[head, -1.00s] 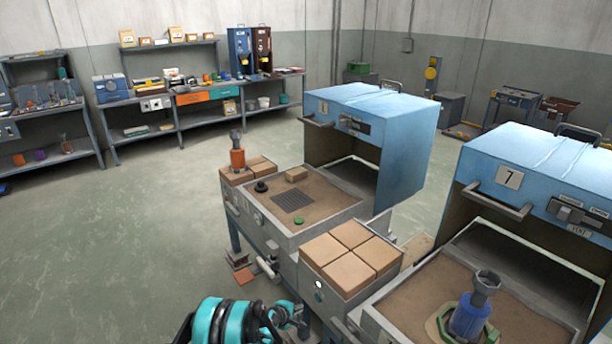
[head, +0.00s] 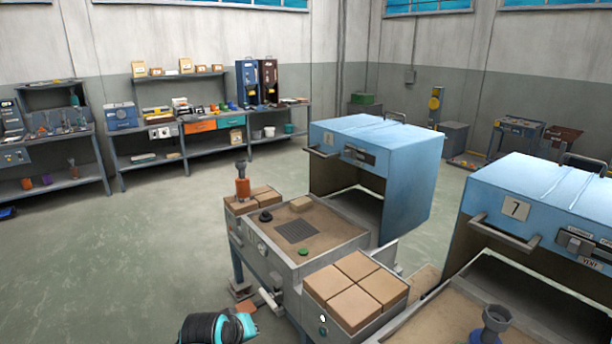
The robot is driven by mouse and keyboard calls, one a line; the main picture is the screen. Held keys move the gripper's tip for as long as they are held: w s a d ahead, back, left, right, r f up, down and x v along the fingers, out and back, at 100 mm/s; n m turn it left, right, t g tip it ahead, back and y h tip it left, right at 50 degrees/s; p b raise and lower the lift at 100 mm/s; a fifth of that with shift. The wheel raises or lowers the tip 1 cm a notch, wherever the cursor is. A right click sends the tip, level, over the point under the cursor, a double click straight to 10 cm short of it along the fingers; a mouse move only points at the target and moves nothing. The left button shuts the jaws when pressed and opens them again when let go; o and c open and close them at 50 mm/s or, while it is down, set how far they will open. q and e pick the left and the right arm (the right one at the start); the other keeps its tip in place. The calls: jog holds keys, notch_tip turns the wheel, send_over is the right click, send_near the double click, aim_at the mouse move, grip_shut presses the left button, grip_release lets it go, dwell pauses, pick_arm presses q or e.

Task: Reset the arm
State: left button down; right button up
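One of my arms shows as a teal and black link (head: 215,328) at the bottom edge, left of the middle. No gripper fingers show in the head view, so I cannot see what either gripper holds. In front of the arm stands a grey workstation (head: 330,238) with a sandy top and a blue box-shaped hood (head: 405,160). A second blue hood, marked 7 (head: 515,209), stands at the right. A dark blue piece with a grey cup-shaped top (head: 494,320) stands on the sandy bed at the bottom right, partly cut off.
Brown blocks (head: 357,290) sit on the station's near corner. An orange tool (head: 242,183) stands on blocks at its far left corner. Benches with boxes and tools (head: 200,125) line the back wall. The floor (head: 120,250) at the left is clear.

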pick_arm(q)
jog(key=s+a+m, duration=0.2)
jog(key=s, duration=0.6)
jog(key=s+a+m+y, duration=0.1)
jog(key=s+a+m, duration=0.1)
jog(key=s, duration=0.7)
jog(key=shift+a+f+y, duration=0.3)
jog(key=shift+f, duration=0.05)
jog(key=shift+s, duration=0.1)
dwell(4.6)
